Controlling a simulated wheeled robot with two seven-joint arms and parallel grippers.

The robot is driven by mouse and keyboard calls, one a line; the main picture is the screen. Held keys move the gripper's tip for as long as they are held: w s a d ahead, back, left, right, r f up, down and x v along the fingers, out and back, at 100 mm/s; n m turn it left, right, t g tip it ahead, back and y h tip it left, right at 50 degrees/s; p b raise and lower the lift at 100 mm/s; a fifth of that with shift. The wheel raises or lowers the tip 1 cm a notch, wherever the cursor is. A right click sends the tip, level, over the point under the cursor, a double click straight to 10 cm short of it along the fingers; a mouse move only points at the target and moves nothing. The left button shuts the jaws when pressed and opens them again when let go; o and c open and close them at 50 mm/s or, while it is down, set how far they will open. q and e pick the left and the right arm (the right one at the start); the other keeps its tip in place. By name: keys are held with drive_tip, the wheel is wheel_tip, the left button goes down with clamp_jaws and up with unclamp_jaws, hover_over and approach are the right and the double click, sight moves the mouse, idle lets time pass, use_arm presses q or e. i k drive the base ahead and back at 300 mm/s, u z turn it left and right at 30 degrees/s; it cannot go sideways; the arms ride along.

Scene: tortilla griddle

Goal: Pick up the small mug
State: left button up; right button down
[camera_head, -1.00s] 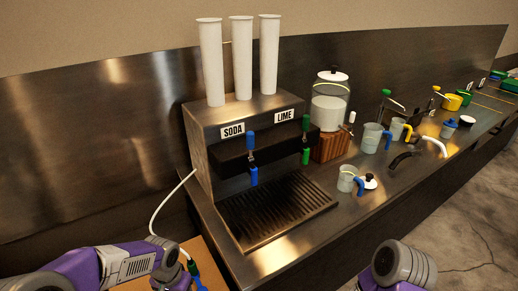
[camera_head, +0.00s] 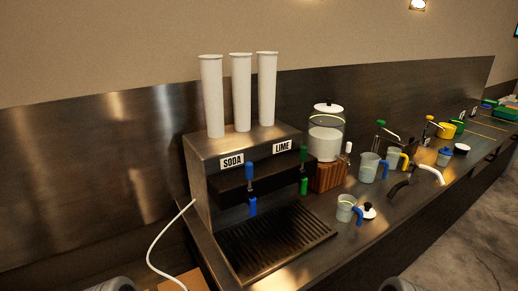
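The small mug (camera_head: 345,207), a clear cup with a blue handle, stands upright on the steel counter just right of the drip tray. Neither of my grippers is in view. Only small grey parts of my arms show at the bottom edge, well short of the mug.
The soda and lime dispenser (camera_head: 207,187) stands left of the mug, with its grated drip tray (camera_head: 270,243) in front. A larger pitcher with a blue handle (camera_head: 368,167) and a yellow-handled cup (camera_head: 394,159) stand behind. The counter front is clear.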

sight(350, 212)
drive_tip(key=z, duration=2.35)
drive_tip(key=i, duration=1.45)
drive_tip(key=u, duration=3.15)
